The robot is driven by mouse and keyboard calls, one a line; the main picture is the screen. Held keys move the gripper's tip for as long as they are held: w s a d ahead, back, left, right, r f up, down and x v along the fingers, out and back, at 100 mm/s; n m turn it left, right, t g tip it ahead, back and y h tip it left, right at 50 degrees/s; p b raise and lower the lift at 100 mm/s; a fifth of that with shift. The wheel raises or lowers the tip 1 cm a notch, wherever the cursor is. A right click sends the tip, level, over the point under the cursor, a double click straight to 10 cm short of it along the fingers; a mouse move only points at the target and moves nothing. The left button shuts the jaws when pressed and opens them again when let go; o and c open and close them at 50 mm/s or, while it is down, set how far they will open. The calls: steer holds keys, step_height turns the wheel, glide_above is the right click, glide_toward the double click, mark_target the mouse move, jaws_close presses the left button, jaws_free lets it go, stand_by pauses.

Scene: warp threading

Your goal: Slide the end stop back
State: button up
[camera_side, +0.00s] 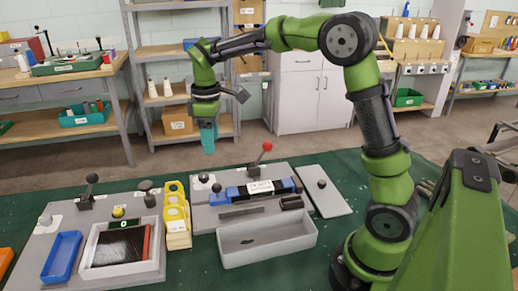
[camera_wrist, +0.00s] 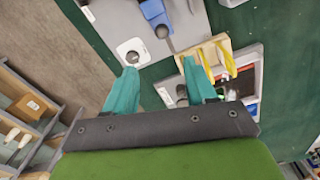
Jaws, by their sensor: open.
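In the side view, a grey base plate (camera_side: 214,220) carries a blue fixture (camera_side: 232,193) with a white label and a red-balled lever (camera_side: 266,147). A small dark knob (camera_side: 217,188) stands at its left end, and a dark block (camera_side: 291,203) sits at its front right. I cannot tell which part is the end stop. My gripper (camera_side: 208,138) hangs above and behind the plate's left end, fingers down, touching nothing. In the wrist view, my gripper (camera_wrist: 160,78) has its teal fingers wide apart and empty. Beyond them show a dark knob (camera_wrist: 132,57) on a white pad and the blue fixture's end (camera_wrist: 155,12).
Yellow holders (camera_side: 176,208) stand left of the plate. Further left are a screen unit (camera_side: 118,243) and a blue tray (camera_side: 62,257). A grey open bin (camera_side: 267,258) lies in front. A flat grey panel (camera_side: 322,196) with a knob lies right. Shelves stand behind.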

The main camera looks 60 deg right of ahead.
mark_target(216, 184)
steer(key=shift+n, duration=0.4)
steer(key=f, duration=1.6)
steer(key=shift+s+f, duration=0.2)
steer(key=shift+f, duration=0.15)
